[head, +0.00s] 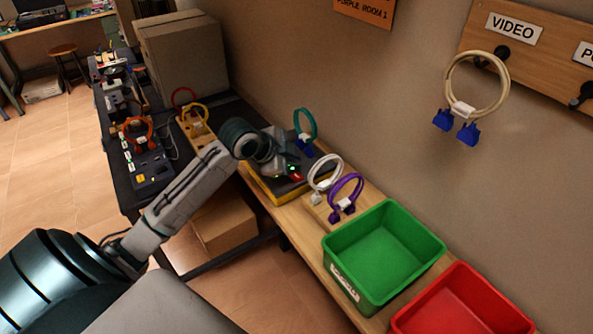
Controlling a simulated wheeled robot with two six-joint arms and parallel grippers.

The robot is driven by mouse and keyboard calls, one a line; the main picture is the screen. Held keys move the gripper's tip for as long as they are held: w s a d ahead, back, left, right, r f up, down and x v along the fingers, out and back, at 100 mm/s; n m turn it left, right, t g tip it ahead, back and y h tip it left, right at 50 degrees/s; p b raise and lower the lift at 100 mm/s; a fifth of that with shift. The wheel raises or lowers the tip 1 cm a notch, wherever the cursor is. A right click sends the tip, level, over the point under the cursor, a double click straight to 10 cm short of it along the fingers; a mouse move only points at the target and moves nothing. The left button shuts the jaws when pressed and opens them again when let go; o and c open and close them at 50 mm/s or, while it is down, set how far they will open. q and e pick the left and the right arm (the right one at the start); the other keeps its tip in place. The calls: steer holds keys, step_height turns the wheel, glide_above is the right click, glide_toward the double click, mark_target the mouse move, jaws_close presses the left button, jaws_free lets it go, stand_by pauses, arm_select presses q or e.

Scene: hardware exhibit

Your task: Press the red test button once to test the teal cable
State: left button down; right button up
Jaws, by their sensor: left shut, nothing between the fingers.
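The teal cable (312,122) is a loop standing at the back of the yellow-edged test box (262,190) on the bench. My left arm reaches in from the left, and its left gripper (290,163) is shut and empty over the box, close in front of the teal cable. The red test button (297,177) shows as a small red spot just below the fingertips. I cannot tell whether the fingers touch it. A small green glow shows beside it. The gripper and wrist hide much of the box top. My right gripper is not in view.
White (325,172) and purple (346,190) cables stand on a wooden rack right of the box. A green bin (384,252) and a red bin (463,306) follow. A cream cable (479,62) hangs on the wall board. A cardboard box (183,57) stands behind left.

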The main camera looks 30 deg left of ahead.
arm_select(q)
step_height(320, 180, up, 3)
steer(key=shift+f+p, duration=0.15)
steer(key=shift+p, duration=0.8)
steer(key=shift+f, duration=0.1)
